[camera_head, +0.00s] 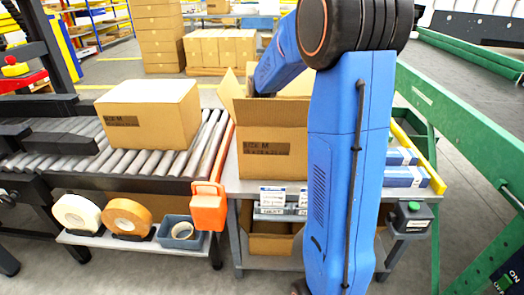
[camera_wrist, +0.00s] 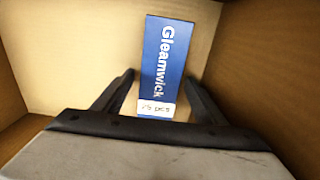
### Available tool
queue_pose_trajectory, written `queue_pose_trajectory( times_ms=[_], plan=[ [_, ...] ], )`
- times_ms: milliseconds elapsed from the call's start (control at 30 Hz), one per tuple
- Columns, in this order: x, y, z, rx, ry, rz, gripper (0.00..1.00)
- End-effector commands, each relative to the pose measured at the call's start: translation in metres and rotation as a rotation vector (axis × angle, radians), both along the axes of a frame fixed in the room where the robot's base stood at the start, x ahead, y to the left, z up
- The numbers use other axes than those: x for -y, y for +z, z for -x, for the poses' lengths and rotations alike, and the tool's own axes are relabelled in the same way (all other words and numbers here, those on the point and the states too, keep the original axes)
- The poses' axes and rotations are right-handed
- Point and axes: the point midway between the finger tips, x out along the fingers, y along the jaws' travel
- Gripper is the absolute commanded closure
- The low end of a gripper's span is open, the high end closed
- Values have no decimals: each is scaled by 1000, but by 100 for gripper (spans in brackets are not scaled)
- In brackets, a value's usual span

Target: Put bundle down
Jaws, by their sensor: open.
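The bundle, a blue and white pack marked "Gleamwick" (camera_wrist: 162,65), lies on the floor of an open cardboard box in the wrist view. My gripper (camera_wrist: 160,82) is inside that box with its two fingers spread, one on each side of the bundle's near end. Gaps show between the fingers and the bundle. In the head view the open box (camera_head: 270,150) stands on a grey table with its flaps up. My blue arm reaches into it and hides its right side; the gripper and the bundle are hidden there.
A closed box (camera_head: 148,112) sits on the roller conveyor (camera_head: 70,150) at left. Blue and white packs (camera_head: 405,177) lie on the table right of my arm. An orange tape dispenser (camera_head: 209,207) hangs at the conveyor's end. A green rail (camera_head: 465,135) runs along the right.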

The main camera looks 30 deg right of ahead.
Motion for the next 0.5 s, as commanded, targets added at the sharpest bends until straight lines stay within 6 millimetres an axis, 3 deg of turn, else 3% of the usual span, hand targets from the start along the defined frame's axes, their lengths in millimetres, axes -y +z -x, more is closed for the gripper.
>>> queue_pose_trajectory(
  times_ms=[167,500],
  plan=[
    [0,20,-1,3,0,1,35],
    [0,85,-1,4,0,1,35]
  ],
)
